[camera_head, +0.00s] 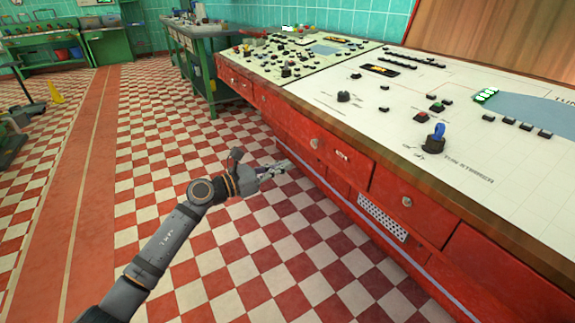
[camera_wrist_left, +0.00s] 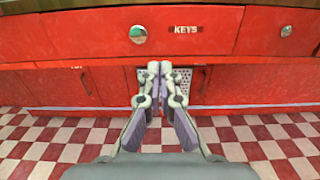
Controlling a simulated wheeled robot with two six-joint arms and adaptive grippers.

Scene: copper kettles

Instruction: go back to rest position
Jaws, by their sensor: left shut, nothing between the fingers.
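My left gripper (camera_head: 283,166) is in front of the red control desk (camera_head: 300,134), over the checkered floor. In the left wrist view the left gripper (camera_wrist_left: 160,68) has its fingertips together with nothing between them. Behind it there is a red drawer (camera_wrist_left: 90,35) labelled KEYS with a round knob (camera_wrist_left: 138,34). The drawer looks shut. I cannot tell the exact gap between the gripper and the desk front. My right gripper is in neither view.
The desk top carries several black knobs and buttons and a blue-handled switch (camera_head: 437,137). A green workbench (camera_head: 190,62) stands beyond the desk. A yellow floor sign (camera_head: 54,92) stands at the far left. The checkered floor (camera_head: 140,150) left of the desk is clear.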

